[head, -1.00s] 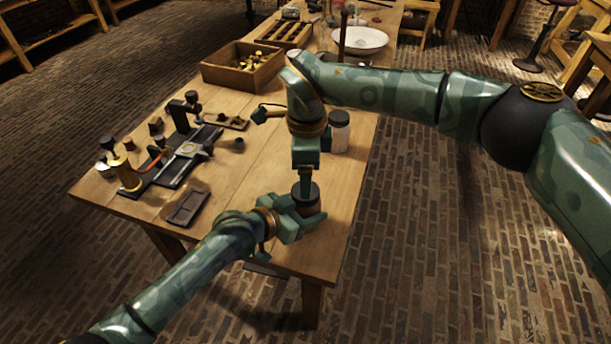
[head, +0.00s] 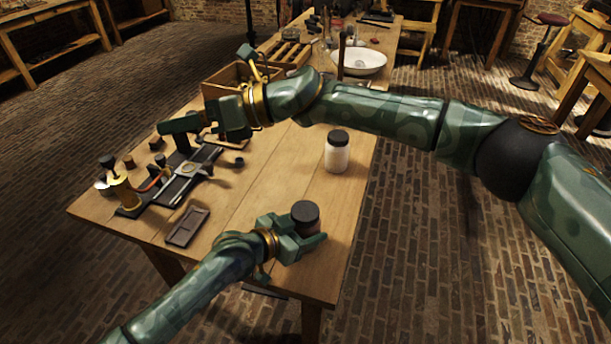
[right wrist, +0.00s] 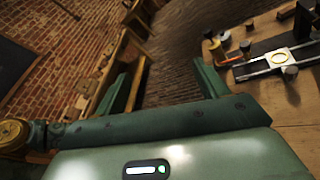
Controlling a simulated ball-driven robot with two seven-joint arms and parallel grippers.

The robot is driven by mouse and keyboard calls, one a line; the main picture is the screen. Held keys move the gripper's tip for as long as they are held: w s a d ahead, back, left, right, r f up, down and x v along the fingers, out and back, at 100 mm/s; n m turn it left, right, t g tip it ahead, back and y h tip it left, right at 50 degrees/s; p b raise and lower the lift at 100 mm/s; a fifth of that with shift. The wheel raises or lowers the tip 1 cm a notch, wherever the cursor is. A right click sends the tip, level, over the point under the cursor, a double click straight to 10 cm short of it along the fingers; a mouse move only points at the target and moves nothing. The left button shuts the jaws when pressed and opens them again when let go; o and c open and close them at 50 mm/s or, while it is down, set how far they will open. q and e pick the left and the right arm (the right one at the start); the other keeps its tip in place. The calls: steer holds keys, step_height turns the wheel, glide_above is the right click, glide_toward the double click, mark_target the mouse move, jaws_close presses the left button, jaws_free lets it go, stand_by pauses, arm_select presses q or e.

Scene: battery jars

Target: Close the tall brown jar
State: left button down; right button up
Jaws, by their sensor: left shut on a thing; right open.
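The brown jar (head: 309,229) stands upright near the front right edge of the wooden table, with a dark round lid (head: 305,211) on its top. The lid looks level; whether it is fully tightened I cannot tell. My left gripper (head: 300,238) is shut around the jar's body and hides much of it. My right gripper (head: 172,134) is open and empty, above the left side of the table and away from the jar. Its two spread fingers also show in the right wrist view (right wrist: 165,85), with nothing between them.
A clear jar with pale contents and a dark lid (head: 337,155) stands behind the brown jar. A small dark tray (head: 187,227) and a metal-railed apparatus (head: 180,183) lie on the left. A wooden crate (head: 228,77) and white basin (head: 358,62) are farther back.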

steer(key=w+r+m+t+y, duration=0.1)
steer(key=w+r+m+t, duration=0.3)
steer(key=w+m+t, duration=0.25)
steer(key=w+d+f+m+t+h, duration=0.3)
steer(key=w+d+m+t+h, duration=0.3)
steer(key=m, duration=0.4)
steer(key=s+d+f+m+g+h, duration=0.25)
steer(key=d+f+g+h, duration=0.3)
steer(key=f, duration=0.35)
steer(key=s+d+f+g+h, duration=0.1)
steer(key=s+d+g, duration=0.1)
steer(key=s, duration=0.1)
steer(key=s+d+f+n+g+h, duration=0.1)
steer(key=s+d+f+g+h, duration=0.1)
steer(key=s, duration=0.1)
steer(key=s+d+f+n+g+h, duration=0.1)
steer(key=s+d+g, duration=0.1)
steer(key=s, duration=0.1)
steer(key=shift+s+f+g, duration=0.3)
steer(key=shift+f+g, duration=0.1)
steer(key=shift+d+h, duration=0.55)
